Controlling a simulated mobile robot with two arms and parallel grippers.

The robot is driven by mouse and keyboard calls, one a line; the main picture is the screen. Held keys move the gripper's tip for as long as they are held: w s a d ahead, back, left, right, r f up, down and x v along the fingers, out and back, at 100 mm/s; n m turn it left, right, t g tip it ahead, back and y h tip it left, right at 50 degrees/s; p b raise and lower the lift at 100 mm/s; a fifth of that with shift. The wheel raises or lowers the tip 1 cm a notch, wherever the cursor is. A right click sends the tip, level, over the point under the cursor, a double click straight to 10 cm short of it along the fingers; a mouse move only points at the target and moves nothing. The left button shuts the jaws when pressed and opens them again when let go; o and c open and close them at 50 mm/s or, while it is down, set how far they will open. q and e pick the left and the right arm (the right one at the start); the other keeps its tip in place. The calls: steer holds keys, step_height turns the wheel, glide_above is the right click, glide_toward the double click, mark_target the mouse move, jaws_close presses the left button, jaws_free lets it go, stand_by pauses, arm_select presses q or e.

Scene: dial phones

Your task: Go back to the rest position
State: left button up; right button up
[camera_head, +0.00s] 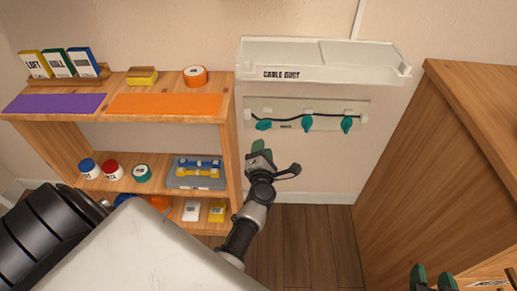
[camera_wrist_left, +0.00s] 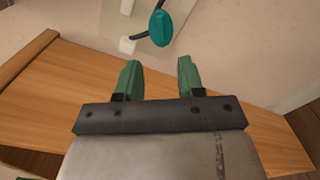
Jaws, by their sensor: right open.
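My left gripper (camera_head: 262,150) is in the middle of the head view, in front of the wall below the cable panel and beside the shelf's right side. In the left wrist view its two green fingers (camera_wrist_left: 158,78) stand apart with nothing between them. My right gripper (camera_head: 432,276) shows only its green fingertips at the bottom right edge of the head view; they are apart, and I see nothing between them.
A wooden shelf (camera_head: 233,170) with boxes and round tins stands left. A white cable duct (camera_head: 345,73) and a panel (camera_head: 355,108) with a black cable and teal clips (camera_head: 306,123) are on the wall. A wooden cabinet (camera_head: 430,170) stands right.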

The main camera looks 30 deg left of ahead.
steer(key=shift+w, duration=0.3)
steer(key=shift+r, duration=0.15)
